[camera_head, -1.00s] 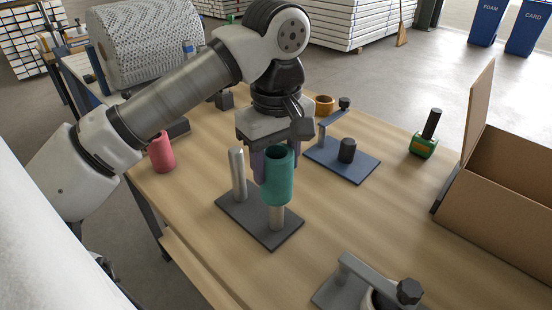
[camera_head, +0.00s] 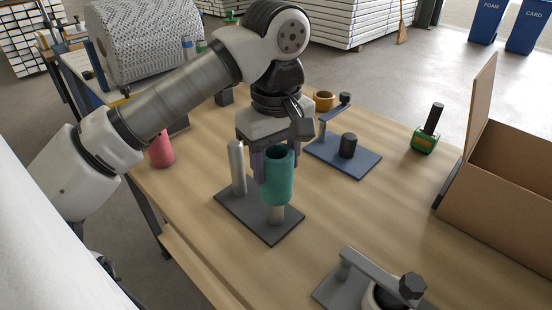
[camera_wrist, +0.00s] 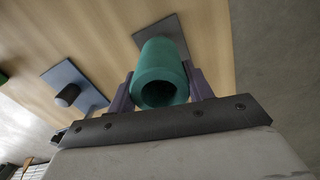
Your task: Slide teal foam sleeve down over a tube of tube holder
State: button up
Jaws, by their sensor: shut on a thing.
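The teal foam sleeve (camera_head: 278,180) is upright, and its lower end is around the right tube (camera_head: 276,214) of the tube holder (camera_head: 240,217). A short length of that tube shows between sleeve and base plate. The other tube (camera_head: 237,167) stands bare to the left. My gripper (camera_head: 277,163) is shut on the sleeve, a finger on each side. In the wrist view the sleeve (camera_wrist: 165,60) sits between the purple fingers, its open end towards the camera. The tube's top inside it cannot be made out. The holder's dark plate (camera_wrist: 155,30) lies beyond.
A pink conical piece (camera_head: 161,152) stands at the table's left edge. A blue plate with a black peg (camera_head: 347,147) lies behind right. A green block with a black handle (camera_head: 425,140), a cardboard box (camera_head: 500,195) and a grey clamp fixture (camera_head: 375,273) are to the right and front.

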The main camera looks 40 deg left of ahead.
jog(key=shift+f+b, duration=3.05)
jog(key=shift+f, duration=0.7)
dwell(1.2)
jog(key=o, duration=1.5)
jog(key=shift+o, duration=0.2)
jog(key=shift+r, duration=0.15)
jog(key=shift+r+p, duration=2.4)
jog(key=shift+r, duration=1)
jog(key=shift+f, duration=0.1)
